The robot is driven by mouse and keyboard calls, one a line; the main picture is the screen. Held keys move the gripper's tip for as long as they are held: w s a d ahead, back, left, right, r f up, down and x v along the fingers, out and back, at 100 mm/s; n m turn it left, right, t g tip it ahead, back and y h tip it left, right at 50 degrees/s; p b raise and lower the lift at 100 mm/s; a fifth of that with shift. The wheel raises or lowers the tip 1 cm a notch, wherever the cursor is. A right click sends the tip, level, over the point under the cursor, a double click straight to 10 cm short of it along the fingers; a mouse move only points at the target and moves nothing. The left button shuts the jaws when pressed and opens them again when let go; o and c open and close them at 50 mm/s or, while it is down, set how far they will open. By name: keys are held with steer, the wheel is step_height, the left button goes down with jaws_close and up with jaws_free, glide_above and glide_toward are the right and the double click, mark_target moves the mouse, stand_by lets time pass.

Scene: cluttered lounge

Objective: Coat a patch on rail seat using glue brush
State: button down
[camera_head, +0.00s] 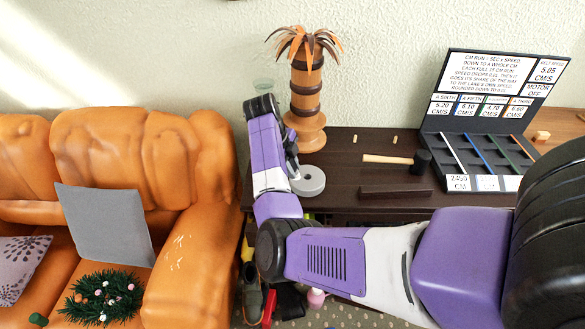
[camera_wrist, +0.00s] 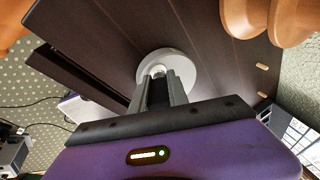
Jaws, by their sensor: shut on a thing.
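In the head view my arm hides most of the gripper. A long dark bar (camera_head: 395,192) lies flat on the table, right of the roll; it may be the rail seat, but no label or patch shows.
The table (camera_head: 345,165) also holds a palm-shaped wooden ornament (camera_head: 306,95), a mallet (camera_head: 390,159), two small pegs (camera_head: 355,138) and an open black case with signs (camera_head: 478,135). An orange sofa (camera_head: 200,165) stands to the left. Between roll and mallet the tabletop is bare.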

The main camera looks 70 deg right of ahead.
steer(key=shift+r+p, duration=2.5)
steer(key=shift+r, duration=1)
